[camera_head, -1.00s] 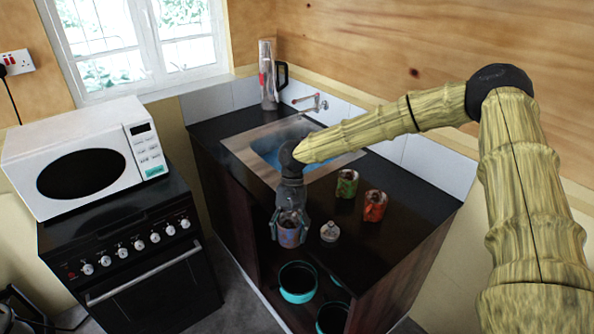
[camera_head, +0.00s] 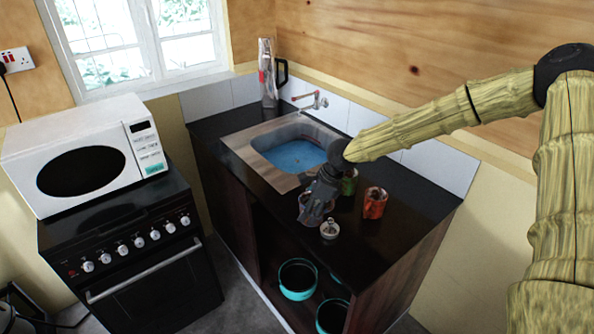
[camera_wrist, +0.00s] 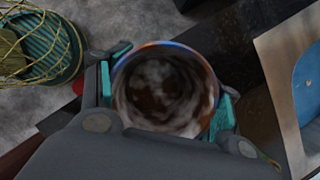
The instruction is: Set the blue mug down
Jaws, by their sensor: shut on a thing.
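My gripper (camera_head: 312,208) is over the front part of the dark counter (camera_head: 410,228), to the left of the cups. In the wrist view my gripper (camera_wrist: 168,95) has its teal fingertips on either side of a mug (camera_wrist: 165,92). The mug's rim shows blue and some orange, and its inside is mottled brown and white. In the head view the mug is mostly hidden by my gripper. I cannot tell whether its base touches the counter.
A green cup (camera_head: 349,186), partly hidden by my arm, and a red-orange cup (camera_head: 375,203) stand to the right. A small pale lidded item (camera_head: 330,229) is close by. The sink (camera_head: 292,158) lies behind. Teal pots (camera_head: 298,281) sit on the shelf below.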

